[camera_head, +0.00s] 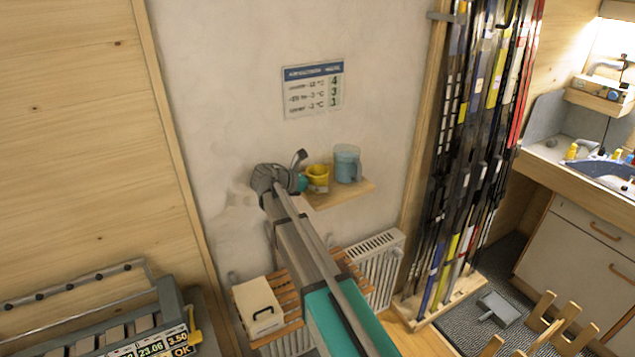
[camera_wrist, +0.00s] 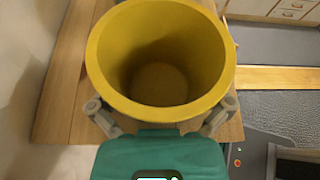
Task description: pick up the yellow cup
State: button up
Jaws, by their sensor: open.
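The yellow cup (camera_head: 318,176) stands on a small wooden wall shelf (camera_head: 350,192) in the head view, with my gripper (camera_head: 300,172) close at its left. In the wrist view the yellow cup (camera_wrist: 160,100) fills the upper middle, and I look down into its empty inside. My gripper (camera_wrist: 162,114) is open, with one finger low at each side of the cup. I cannot tell whether the fingers touch its wall. The far side of the cup and its base are hidden in the wrist view.
A light blue pitcher (camera_head: 347,163) stands on the shelf just right of the yellow cup. A sign (camera_head: 313,89) hangs on the wall above. Below are a radiator (camera_head: 375,262) and a slatted wooden rack with a white box (camera_head: 258,306). Skis (camera_head: 470,150) stand in a rack at right.

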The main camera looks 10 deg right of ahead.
jog(key=c, duration=0.8)
jog(key=shift+r, duration=0.1)
notch_tip(320, 180, up, 3)
jog(key=p, duration=0.3)
jog(key=s+d+r+p, duration=0.1)
jog(key=s+r+p, duration=0.2)
jog(key=s, duration=0.1)
jog(key=s+d+r+p, duration=0.2)
jog(key=s+r+p, duration=0.1)
jog(key=s, duration=0.1)
jog(key=s+d+r+p, duration=0.1)
jog(key=s+r+p, duration=0.2)
jog(key=s+p, duration=0.1)
jog(key=shift+s+d+r, duration=0.4)
jog(key=shift+s, duration=0.2)
